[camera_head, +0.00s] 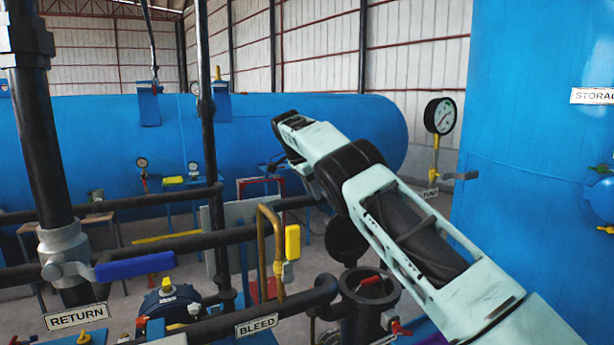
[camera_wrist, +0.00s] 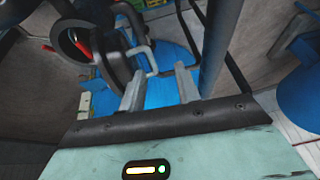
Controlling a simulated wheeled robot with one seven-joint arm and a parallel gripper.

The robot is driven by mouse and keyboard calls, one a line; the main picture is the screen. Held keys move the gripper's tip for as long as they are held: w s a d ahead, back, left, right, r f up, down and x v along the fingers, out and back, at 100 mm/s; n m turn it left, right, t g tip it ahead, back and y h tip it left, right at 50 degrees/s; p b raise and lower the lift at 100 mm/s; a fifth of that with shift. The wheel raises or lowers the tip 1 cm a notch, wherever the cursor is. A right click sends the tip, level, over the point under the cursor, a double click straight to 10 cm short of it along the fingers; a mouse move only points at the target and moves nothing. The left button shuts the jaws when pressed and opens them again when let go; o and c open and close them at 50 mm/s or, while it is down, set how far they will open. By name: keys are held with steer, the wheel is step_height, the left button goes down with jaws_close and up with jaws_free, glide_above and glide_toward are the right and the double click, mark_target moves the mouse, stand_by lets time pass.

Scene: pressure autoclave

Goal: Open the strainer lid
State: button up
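The strainer (camera_head: 368,312) is a dark upright pot at the lower middle of the head view, with its round mouth uncovered. A dark round lid (camera_head: 346,242) stands tilted up behind the mouth, partly hidden by my arm. In the wrist view, the strainer's ring-shaped mouth (camera_wrist: 62,40) is at the upper left, with the dark lid (camera_wrist: 112,66) beside it. A grey bent handle (camera_wrist: 152,58) lies just beyond my fingertips. My gripper (camera_wrist: 160,84) is open, its two fingers apart with nothing clearly held between them. The head view does not show the fingers clearly.
Dark pipes (camera_head: 150,247) cross the left and middle. A brass pipe with a yellow-handled valve (camera_head: 292,243) stands left of the strainer. A blue storage tank (camera_head: 530,130) fills the right. In the wrist view, a vertical grey pipe (camera_wrist: 219,45) is close right of my fingers.

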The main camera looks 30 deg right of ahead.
steer(key=p+v, duration=0.2)
steer(key=v, duration=0.4)
steer(key=shift+r+p, duration=0.4)
steer(key=shift+r, duration=0.05)
steer(key=shift+s+d, duration=0.2)
steer(key=shift+d, duration=0.05)
